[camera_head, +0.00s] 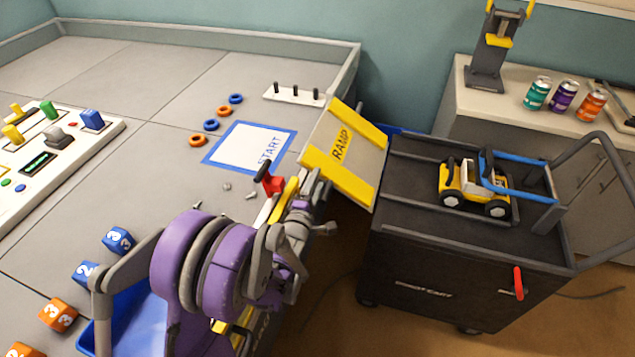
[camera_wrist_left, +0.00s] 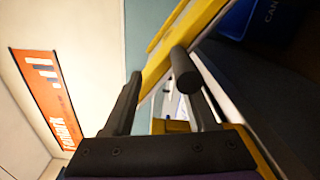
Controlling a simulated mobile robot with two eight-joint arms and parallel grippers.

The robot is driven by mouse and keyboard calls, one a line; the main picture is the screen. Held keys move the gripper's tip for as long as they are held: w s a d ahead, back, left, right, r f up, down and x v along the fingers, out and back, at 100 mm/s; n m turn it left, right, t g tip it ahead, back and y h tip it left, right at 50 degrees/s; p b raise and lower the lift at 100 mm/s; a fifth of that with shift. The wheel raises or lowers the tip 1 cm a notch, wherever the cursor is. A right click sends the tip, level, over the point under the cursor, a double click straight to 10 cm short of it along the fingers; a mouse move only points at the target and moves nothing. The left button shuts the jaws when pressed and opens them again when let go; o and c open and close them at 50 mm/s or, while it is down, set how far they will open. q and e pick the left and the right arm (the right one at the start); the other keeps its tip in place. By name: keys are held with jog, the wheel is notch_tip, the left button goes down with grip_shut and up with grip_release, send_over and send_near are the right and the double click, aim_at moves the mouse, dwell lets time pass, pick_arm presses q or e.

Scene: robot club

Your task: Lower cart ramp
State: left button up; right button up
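The ramp (camera_head: 343,146) is a pale panel with yellow side strips and the word RAMP. It stands tilted between the grey table's edge and the black cart (camera_head: 425,265), close to the cart's left side. I cannot tell whether its far edge touches the table. My left gripper (camera_head: 318,182) is just at the ramp's near lower corner, beside the table edge. In the left wrist view its two dark fingers (camera_wrist_left: 158,68) are apart, with a yellow strip (camera_wrist_left: 165,58) behind and between them. Contact is unclear. My right gripper is not in view.
A yellow toy car (camera_head: 473,188) sits on the cart top, by a blue bar. A red lever (camera_head: 269,181) stands at the table edge near my left arm. The START square (camera_head: 245,147) is clear. Rings, bolts and numbered cubes lie on the table. Cans (camera_head: 563,96) stand on the counter.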

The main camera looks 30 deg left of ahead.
pick_arm(q)
jog(key=v, duration=1.2)
jog(key=shift+b, duration=0.45)
jog(key=shift+d, duration=0.1)
dwell(0.8)
